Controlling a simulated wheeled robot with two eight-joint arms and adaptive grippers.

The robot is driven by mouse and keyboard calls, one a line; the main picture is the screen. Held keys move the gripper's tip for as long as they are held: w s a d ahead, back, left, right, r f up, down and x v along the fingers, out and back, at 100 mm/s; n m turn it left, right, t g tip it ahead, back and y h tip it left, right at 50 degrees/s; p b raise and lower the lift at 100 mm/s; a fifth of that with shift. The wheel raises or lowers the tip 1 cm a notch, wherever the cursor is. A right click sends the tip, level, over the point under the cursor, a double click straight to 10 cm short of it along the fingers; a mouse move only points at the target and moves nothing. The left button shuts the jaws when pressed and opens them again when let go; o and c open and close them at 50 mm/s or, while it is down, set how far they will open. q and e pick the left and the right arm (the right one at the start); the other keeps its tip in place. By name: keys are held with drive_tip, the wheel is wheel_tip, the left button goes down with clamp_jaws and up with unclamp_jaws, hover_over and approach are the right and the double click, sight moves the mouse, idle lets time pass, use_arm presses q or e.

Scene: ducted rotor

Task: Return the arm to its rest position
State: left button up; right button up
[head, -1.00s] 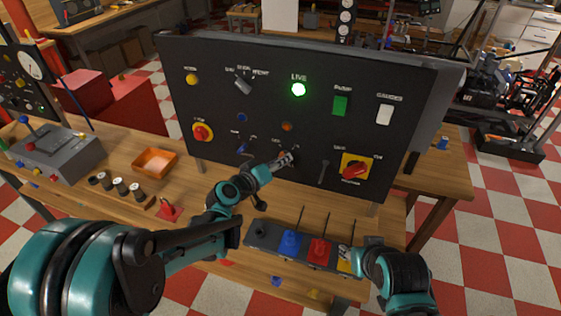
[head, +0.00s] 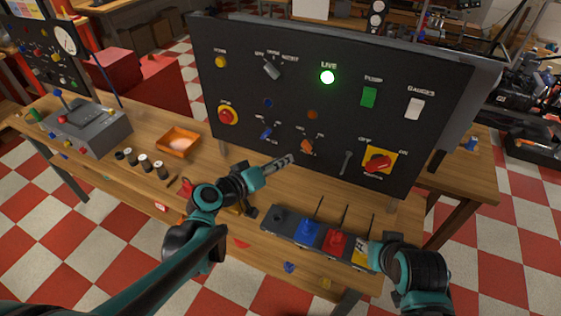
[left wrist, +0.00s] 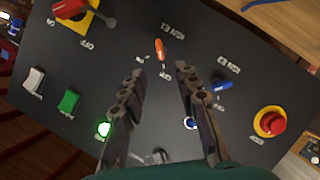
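My left gripper (head: 288,160) is in front of the lower middle of the black control panel (head: 330,115), apart from it. In the left wrist view its two fingers (left wrist: 160,80) are spread with nothing between them. Beyond the fingertips is an orange toggle (left wrist: 159,49), which also shows in the head view (head: 306,146). A blue toggle (left wrist: 221,86) lies to its right in the wrist view. My right arm (head: 415,270) is at the lower right of the head view, by the lever box; its gripper fingers cannot be made out.
The panel has a lit green LIVE lamp (head: 327,77), a red stop button (head: 227,115) and a red rotary switch (head: 378,163) on yellow. On the bench are a lever box (head: 290,237), an orange tray (head: 178,142), several spools (head: 143,162) and a grey joystick box (head: 90,127).

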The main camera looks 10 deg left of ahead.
use_arm(q)
drive_tip(key=s+a+f+m+g+y, duration=0.1)
drive_tip(key=s+a+f+g+y, duration=0.1)
drive_tip(key=s, duration=0.7)
drive_tip(key=s+a+f+m+g+y, duration=0.1)
drive_tip(key=s+a+f+g+y, duration=0.2)
drive_tip(key=s+a+y, duration=0.3)
drive_tip(key=s+a+f, duration=0.1)
drive_tip(key=s+a, duration=0.2)
drive_tip(key=shift+s+d, duration=0.1)
idle(1.3)
